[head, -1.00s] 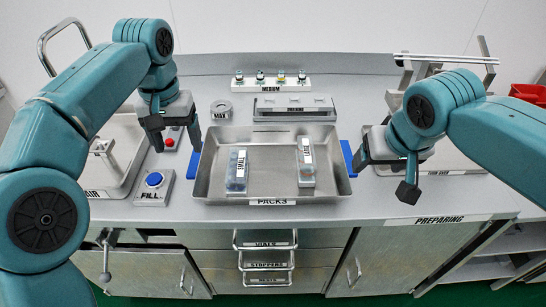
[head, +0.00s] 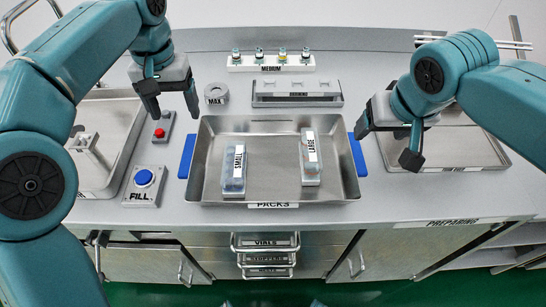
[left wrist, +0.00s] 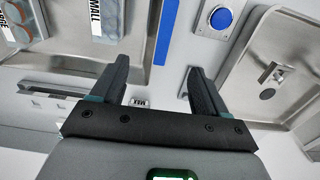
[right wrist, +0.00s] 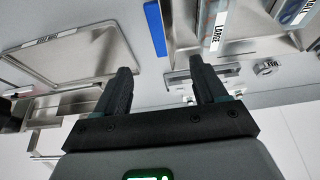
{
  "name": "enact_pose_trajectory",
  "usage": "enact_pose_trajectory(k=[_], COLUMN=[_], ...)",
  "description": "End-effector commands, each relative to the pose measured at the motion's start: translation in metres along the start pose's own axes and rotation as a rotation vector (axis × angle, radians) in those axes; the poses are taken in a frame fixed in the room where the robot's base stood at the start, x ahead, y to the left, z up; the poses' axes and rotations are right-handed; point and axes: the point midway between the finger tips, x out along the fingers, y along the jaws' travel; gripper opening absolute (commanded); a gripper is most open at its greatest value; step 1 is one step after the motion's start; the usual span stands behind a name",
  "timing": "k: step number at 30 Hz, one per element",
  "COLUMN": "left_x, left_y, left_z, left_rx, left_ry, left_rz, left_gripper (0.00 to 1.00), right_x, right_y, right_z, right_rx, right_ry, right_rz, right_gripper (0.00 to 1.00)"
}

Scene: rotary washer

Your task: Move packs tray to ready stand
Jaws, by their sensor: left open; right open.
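The packs tray (head: 272,129) is a steel tray with a blue handle on each side and a PACKS label in front. It holds a SMALL pack (head: 234,172) on its left and a LARGE pack (head: 310,158) on its right. My left gripper (head: 172,108) is open and empty, above and beyond the left blue handle (head: 187,156). My right gripper (head: 386,145) is open and empty, close to the right of the right blue handle (head: 357,154). The left handle (left wrist: 167,32) and the right handle (right wrist: 155,28) also show in the wrist views. No label reading ready shows.
A FILL button (head: 144,178) and a red button (head: 159,133) stand left of the tray. A MEDIUM rack (head: 271,63), a MAX ring (head: 217,93) and a steel holder (head: 297,94) are behind it. A flat tray (head: 465,150) lies at right.

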Motion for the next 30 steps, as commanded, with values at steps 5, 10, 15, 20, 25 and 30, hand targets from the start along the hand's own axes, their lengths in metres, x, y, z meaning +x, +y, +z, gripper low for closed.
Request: enact_pose_trajectory(k=[5,10,15,20,25,30], left_x=[0.004,0.026,0.06,0.092,0.125,0.149], left_y=[0.0,0.0,0.0,0.0,0.0,0.0], left_z=[0.002,0.003,0.002,0.0,-0.001,-0.001], left_rx=[0.0,0.001,0.0,0.0,0.0,0.0], left_ry=[-0.001,-0.005,-0.005,-0.005,-0.004,-0.003], left_rz=[0.0,-0.001,-0.001,0.0,-0.001,0.0], left_gripper=[0.74,0.74,0.74,0.74,0.74,0.74], right_x=[0.003,0.025,0.06,0.092,0.126,0.15], right_y=[0.0,0.0,0.001,0.001,0.001,0.0], right_z=[0.002,0.003,0.002,0.001,-0.001,-0.001], right_rx=[0.0,0.0,-0.001,-0.001,0.0,0.0], right_ry=[-0.001,-0.004,-0.005,-0.005,-0.006,-0.004], right_rz=[0.001,0.001,0.001,0.001,0.001,0.001], right_gripper=[0.71,0.71,0.71,0.71,0.71,0.71])
